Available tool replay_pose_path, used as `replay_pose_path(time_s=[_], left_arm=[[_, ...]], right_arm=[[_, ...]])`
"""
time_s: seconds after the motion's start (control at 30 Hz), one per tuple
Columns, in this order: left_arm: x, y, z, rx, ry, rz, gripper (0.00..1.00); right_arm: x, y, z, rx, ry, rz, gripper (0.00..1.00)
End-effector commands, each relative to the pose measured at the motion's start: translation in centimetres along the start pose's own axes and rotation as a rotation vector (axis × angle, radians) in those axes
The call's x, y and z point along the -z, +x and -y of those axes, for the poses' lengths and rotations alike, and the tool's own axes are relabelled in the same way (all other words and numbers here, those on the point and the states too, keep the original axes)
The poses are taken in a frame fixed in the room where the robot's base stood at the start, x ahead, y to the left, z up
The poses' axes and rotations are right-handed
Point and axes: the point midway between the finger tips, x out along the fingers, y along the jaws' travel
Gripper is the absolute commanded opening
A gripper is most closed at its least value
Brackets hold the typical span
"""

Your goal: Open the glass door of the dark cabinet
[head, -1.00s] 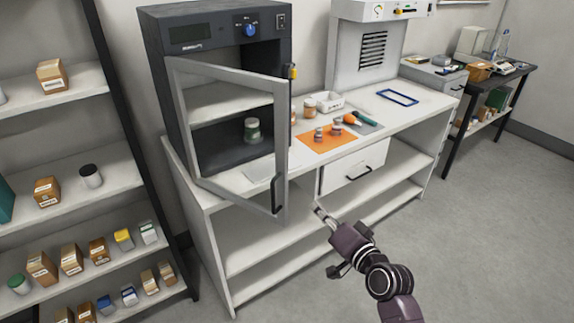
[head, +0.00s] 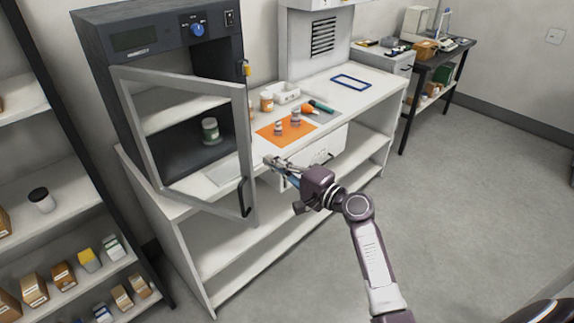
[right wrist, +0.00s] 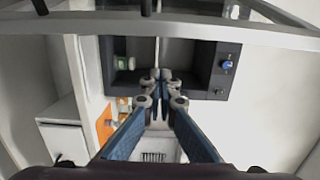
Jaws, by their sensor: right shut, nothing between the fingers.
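The dark cabinet (head: 150,38) stands at the left end of the white table, and its blue knob also shows in the right wrist view (right wrist: 227,65). Its glass door (head: 185,193) has a pale grey frame, is hinged at the left and stands partly open, swung out over the table's front. The dark door handle (head: 247,198) is low on the free edge. My right gripper (head: 271,162) is shut and empty, just right of the free edge and higher than the handle. Its fingertips also show shut in the right wrist view (right wrist: 160,78). My left gripper is out of view.
A green jar (head: 210,130) stands inside the cabinet. Small jars stand on an orange mat (head: 270,138) behind my right gripper. A drawer (head: 325,150) and open shelves lie under the tabletop. A shelf rack stands at the left.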

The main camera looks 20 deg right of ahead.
Motion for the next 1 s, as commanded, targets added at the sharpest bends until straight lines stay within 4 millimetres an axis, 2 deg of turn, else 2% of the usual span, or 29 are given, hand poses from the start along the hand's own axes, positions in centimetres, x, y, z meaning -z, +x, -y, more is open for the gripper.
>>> replay_pose_path(time_s=[0.07,0.2,0.33,0.8,1.0], left_arm=[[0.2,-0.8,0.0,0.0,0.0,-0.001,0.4],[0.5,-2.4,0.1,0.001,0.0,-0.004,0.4],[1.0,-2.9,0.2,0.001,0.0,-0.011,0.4],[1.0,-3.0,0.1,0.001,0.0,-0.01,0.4],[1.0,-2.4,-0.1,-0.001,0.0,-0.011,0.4]], right_arm=[[0.0,1.7,0.4,0.001,0.003,0.001,0.0],[-2.1,0.8,0.3,-0.002,0.004,0.0,0.0],[-3.3,0.4,0.1,-0.002,0.002,0.0,0.0],[-3.8,0.2,-0.1,-0.001,0.0,0.0,0.0],[-4.3,1.1,-0.3,-0.001,0.0,0.018,0.0]])
